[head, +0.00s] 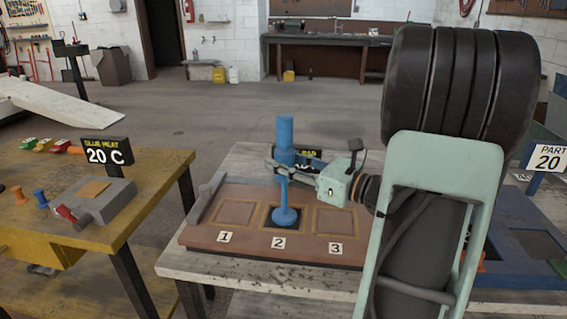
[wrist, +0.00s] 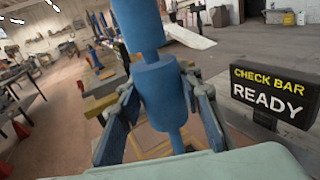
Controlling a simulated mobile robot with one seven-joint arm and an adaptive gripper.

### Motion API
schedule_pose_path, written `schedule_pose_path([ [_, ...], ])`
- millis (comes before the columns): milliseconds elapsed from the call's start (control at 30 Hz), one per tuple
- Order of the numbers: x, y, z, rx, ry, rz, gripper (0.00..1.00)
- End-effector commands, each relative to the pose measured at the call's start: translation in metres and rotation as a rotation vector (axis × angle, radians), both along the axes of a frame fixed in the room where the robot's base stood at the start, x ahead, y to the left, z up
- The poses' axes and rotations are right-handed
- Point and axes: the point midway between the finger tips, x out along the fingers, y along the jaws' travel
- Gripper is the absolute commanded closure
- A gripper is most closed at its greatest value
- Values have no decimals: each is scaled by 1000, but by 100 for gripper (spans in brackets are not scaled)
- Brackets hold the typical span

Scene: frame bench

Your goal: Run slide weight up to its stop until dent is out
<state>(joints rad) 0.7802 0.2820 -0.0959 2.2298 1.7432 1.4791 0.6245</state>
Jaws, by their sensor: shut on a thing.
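A blue slide puller (head: 286,196) stands upright on the brown panel (head: 235,194), its round foot (head: 286,217) on the dark square above label 2. Its thick top piece, the stop (head: 285,130), also shows in the wrist view (wrist: 138,25). My gripper (head: 284,168) reaches in from the right and is shut on the slide weight (wrist: 160,90), with one finger on each side. The foot hides much of square 2, and I cannot make out the dent.
A black sign (wrist: 272,95) reads CHECK BAR READY; it stands behind the puller. Squares 1 (head: 235,212) and 3 (head: 336,221) lie either side. A yellow bench (head: 140,170) with a GLUE HEAT 20 C sign (head: 107,152) is on the left, a PART 20 sign (head: 548,158) on the right.

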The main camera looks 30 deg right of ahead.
Motion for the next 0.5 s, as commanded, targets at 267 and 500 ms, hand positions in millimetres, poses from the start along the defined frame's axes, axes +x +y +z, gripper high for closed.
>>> schedule_pose_path([
  [267,0,0,-3,0,-1,0,100],
  [500,0,0,-15,0,-1,0,100],
])
